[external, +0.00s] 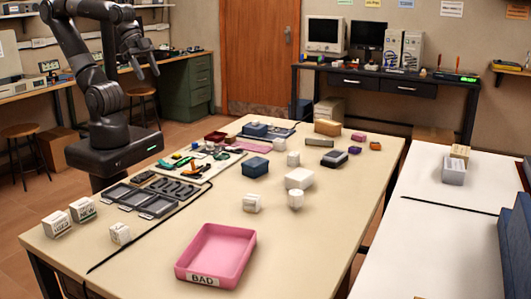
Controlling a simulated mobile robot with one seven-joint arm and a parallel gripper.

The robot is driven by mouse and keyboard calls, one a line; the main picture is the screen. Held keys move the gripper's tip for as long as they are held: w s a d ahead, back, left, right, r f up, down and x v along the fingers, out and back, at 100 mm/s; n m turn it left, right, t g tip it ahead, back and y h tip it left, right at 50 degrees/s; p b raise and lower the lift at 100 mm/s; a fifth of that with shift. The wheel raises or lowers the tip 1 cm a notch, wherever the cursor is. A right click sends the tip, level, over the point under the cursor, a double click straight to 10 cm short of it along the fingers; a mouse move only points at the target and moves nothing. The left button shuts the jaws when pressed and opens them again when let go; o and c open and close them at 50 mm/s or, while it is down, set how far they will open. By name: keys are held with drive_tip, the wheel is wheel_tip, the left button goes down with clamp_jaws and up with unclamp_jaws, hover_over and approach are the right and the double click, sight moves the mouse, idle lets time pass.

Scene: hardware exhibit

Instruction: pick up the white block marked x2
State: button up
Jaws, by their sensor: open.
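Several small white blocks stand on the long beige table. One block (120,233) with a small dark marking is at the front left, near two blocks that seem to read USED (57,224) and NEW (82,209). Another marked white block (251,203) stands mid-table behind the pink tray. A further white block (293,158) is farther back. The markings are too small to tell which says x2. My gripper (147,73) is open and empty, raised high at the upper left, well away from all the blocks.
The pink tray labelled BAD (201,278) sits at the front centre. A white box (299,178), a white rounded piece (295,199) and a blue box (255,167) stand mid-table. Dark trays (158,205) and a tool mat lie on the left. The table's right front is clear.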

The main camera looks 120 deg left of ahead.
drive_tip(key=shift+w, duration=0.1)
drive_tip(key=g, duration=0.6)
hover_over(280, 139)
drive_tip(key=shift+m, duration=0.3)
drive_tip(key=f, duration=2.2)
drive_tip(key=shift+s+d, duration=0.2)
drive_tip(key=shift+d, duration=0.1)
drive_tip(key=shift+w+f, duration=0.2)
drive_tip(key=shift+f, duration=2.95)
drive_tip(key=c, duration=1.1)
